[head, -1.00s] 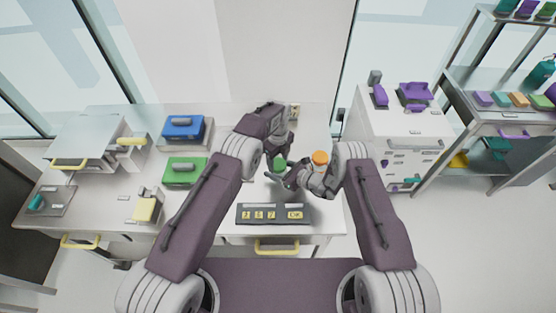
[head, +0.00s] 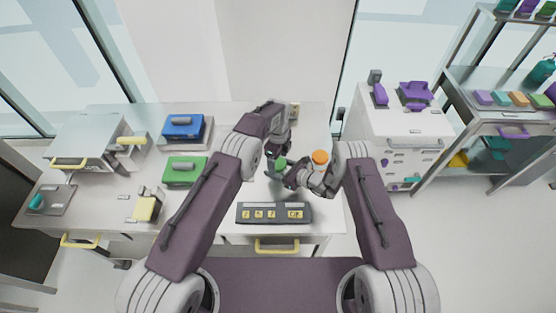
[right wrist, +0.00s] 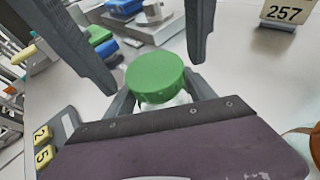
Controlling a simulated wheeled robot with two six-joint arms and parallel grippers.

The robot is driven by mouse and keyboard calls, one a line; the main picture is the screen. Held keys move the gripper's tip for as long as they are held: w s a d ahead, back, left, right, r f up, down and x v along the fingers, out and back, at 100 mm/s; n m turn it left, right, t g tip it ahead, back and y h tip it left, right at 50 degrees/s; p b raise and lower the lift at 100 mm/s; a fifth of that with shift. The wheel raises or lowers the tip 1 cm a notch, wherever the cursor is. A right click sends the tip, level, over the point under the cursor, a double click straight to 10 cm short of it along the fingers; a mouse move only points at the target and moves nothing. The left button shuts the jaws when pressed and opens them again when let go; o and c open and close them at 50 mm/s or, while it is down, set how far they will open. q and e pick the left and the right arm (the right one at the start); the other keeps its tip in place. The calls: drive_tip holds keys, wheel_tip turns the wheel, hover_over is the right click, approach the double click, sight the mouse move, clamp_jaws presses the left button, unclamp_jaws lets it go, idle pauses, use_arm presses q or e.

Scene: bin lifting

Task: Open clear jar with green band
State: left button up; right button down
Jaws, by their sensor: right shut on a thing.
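The jar shows mostly as a green lid (right wrist: 155,74), with a little clear body below it in the right wrist view. Its green top also shows in the head view (head: 281,163), between my two grippers. My right gripper (right wrist: 160,98) is shut on the jar's body, just under the lid. My left gripper (head: 277,154) is over the jar. Its two dark fingers show in the right wrist view, spread apart on either side above the lid and not closed on it. Most of the jar's body is hidden.
An orange-topped container (head: 320,157) stands beside my right forearm. A dark panel with yellow keys (head: 275,213) lies at the table's front. A blue box (head: 184,128) and a green box (head: 184,171) are left of my left arm. The table (head: 110,190) is bare between objects.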

use_arm(q)
drive_tip(key=shift+r, duration=2.3)
drive_tip(key=shift+c, duration=0.5)
drive_tip(key=n, duration=0.4)
drive_tip(key=shift+s, duration=0.15)
drive_tip(key=n, duration=0.5)
drive_tip(key=shift+s+r+n, duration=0.1)
drive_tip(key=shift+r+n, duration=0.2)
drive_tip(key=n, duration=0.2)
drive_tip(key=r+n, duration=0.1)
drive_tip(key=n, duration=0.1)
drive_tip(key=shift+r+n, duration=0.25)
drive_tip(key=shift+n, duration=0.25)
drive_tip(key=shift+w+r, duration=0.25)
drive_tip(key=shift+r, duration=0.15)
wheel_tip(320, 180, down, 8)
